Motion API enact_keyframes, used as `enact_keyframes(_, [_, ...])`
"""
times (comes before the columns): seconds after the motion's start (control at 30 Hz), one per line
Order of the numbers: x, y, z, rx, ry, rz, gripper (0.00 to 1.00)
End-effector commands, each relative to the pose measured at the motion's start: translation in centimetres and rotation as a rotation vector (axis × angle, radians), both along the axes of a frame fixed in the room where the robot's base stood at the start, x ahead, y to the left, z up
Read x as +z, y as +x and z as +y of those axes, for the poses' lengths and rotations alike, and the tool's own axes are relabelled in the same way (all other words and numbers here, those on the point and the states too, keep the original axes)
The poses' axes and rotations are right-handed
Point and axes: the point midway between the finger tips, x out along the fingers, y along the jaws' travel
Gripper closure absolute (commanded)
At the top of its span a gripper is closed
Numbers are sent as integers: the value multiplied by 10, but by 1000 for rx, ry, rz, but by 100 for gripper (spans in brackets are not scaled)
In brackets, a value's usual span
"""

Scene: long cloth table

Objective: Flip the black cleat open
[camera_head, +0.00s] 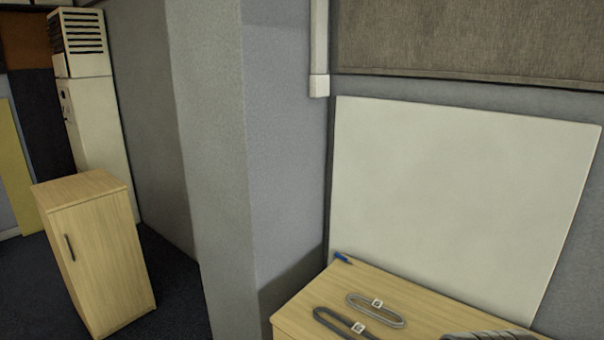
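I cannot make out a black cleat in the head view, which is the only view given. My gripper and arm do not show either. A light wooden top (395,283) at the lower right bears a few small things, and the picture's bottom edge cuts it off. They are a light grey looped cable (390,318) with a white tag, a darker grey looped cable (333,319) with a white tag, a blue pen-like object (342,258), and a grey ribbed object (490,336) whose lower part is cut off.
A wooden cabinet (105,255) with a dark handle stands at the left on dark carpet (180,285). A tall white air unit (95,115) stands behind it. A grey pillar (212,150) juts out mid-picture. A white board (455,195) stands behind the wooden top.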

Motion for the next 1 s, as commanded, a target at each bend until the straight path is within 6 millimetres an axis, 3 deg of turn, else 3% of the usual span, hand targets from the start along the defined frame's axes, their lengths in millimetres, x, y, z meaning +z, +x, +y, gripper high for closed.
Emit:
enact_keyframes(0.3, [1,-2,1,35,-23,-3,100])
enact_keyframes(0.77, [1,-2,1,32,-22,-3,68])
enact_keyframes(1.0, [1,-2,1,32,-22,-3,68])
